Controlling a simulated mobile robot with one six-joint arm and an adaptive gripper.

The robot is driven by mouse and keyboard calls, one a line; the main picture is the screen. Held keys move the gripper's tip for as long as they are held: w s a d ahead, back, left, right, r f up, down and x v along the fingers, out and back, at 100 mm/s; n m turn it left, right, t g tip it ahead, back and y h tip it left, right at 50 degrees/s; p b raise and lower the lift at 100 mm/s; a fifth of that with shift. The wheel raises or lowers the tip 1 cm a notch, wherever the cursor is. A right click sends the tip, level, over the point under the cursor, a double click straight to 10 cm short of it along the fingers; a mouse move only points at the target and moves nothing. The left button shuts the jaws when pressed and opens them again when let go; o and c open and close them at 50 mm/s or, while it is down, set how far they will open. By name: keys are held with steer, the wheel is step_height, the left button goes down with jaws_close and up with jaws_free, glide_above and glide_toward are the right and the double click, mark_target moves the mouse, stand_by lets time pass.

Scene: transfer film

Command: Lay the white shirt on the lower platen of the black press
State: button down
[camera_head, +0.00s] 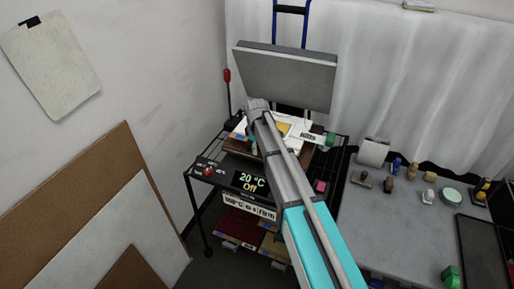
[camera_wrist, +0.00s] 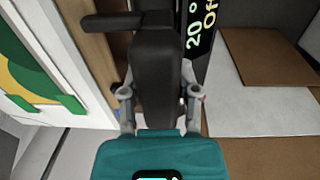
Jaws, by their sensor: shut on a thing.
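The black press stands on the wire cart, its upper platen (camera_head: 286,76) raised and tilted back. Its display (camera_head: 250,182) reads 20 °C and Off. White material with a yellow patch (camera_head: 283,130) lies beneath the raised platen; I cannot tell whether it is the white shirt. My gripper (camera_head: 257,107) is over the cart, in front of the raised platen. In the wrist view my gripper (camera_wrist: 157,95) is shut, with a dark thing (camera_wrist: 155,60) between its grey fingers. A white panel with yellow and green (camera_wrist: 35,70) is at left. The lower platen is mostly hidden.
A grey table (camera_head: 385,225) on the right holds stamps, small bottles and a dark tray (camera_head: 480,255). Brown and white boards (camera_head: 120,215) lean at the left wall. A red-tipped lever (camera_head: 227,76) stands left of the platen. A white curtain (camera_head: 400,80) hangs behind.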

steer(key=shift+f+b, duration=1.85)
steer(key=shift+f, duration=0.35)
steer(key=shift+f+b, duration=0.55)
steer(key=shift+b, duration=0.05)
steer(key=shift+c, duration=1.3)
jaws_free()
steer(key=shift+s+r, duration=0.1)
steer(key=shift+r, duration=0.05)
steer(key=s+d+m, duration=1.4)
steer(key=s+d, duration=0.7)
steer(key=s, duration=0.5)
steer(key=shift+d+g, duration=0.3)
steer(key=shift+d, duration=0.1)
